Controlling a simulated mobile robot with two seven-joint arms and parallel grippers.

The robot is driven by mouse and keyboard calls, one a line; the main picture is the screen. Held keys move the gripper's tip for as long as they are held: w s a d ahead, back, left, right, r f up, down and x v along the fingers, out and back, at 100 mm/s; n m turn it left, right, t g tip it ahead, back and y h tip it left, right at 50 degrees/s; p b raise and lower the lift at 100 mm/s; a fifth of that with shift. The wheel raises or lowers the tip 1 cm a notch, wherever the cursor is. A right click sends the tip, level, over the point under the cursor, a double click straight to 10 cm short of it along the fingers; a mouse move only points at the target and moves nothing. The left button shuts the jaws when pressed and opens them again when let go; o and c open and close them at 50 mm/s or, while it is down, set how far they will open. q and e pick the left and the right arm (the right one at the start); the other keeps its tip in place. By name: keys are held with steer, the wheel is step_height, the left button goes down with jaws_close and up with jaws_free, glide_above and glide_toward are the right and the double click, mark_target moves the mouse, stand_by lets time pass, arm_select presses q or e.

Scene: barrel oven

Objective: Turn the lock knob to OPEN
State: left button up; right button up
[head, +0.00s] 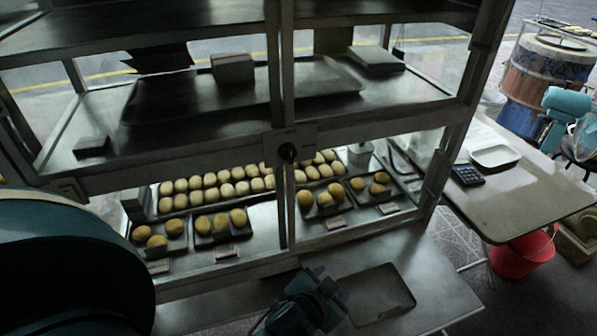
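The lock knob (287,152) is a small dark round knob on a metal plate at the middle of the glass display cabinet's front frame. Its markings are too small to read. A teal and black gripper (331,284), which looks like my left one, is low at the bottom centre, in front of the cabinet and well below the knob. It is apart from the knob. Its fingers are small and dark, so I cannot tell whether they are open. My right gripper is not clearly in view.
The cabinet holds trays of round buns (226,189) below and dark trays (313,77) above. To the right stand a table (510,196) with a white tray (495,155) and calculator (467,174), a red bucket (524,256) and a barrel (546,76).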

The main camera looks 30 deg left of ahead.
mark_target(292, 158)
arm_select(q)
steer(key=w+a+r+n+t+y+b, duration=0.1)
steer(key=w+a+r+t+y+b, duration=0.1)
steer(key=w+r+y+b, duration=0.4)
steer(key=s+a+r+n+g+y+b, duration=0.1)
steer(key=s+r+n+y+b, duration=0.2)
steer(key=r+n, duration=0.4)
steer(key=s+a+r+n+g+y+b, duration=0.1)
steer(key=a+r+n+y+b, duration=0.1)
steer(key=r+n+y, duration=0.5)
steer(key=w+a+m, duration=0.1)
steer(key=w+a, duration=0.1)
steer(key=a, duration=0.1)
steer(key=w+a+h, duration=0.1)
steer(key=w+a, duration=0.2)
steer(key=w+a+r+m, duration=0.1)
steer(key=w+a, duration=0.1)
steer(key=a, duration=0.1)
steer(key=shift+w+a+m+p, duration=0.3)
steer(key=shift+p, duration=0.05)
arm_select(e)
steer(key=shift+t+y, duration=0.6)
steer(key=f, duration=0.2)
steer(key=a+f, duration=0.1)
steer(key=f, duration=0.1)
steer(key=shift+w+a+f, duration=0.1)
steer(key=shift+f, duration=0.25)
arm_select(q)
steer(key=shift+c, duration=0.2)
steer(key=c, duration=0.9)
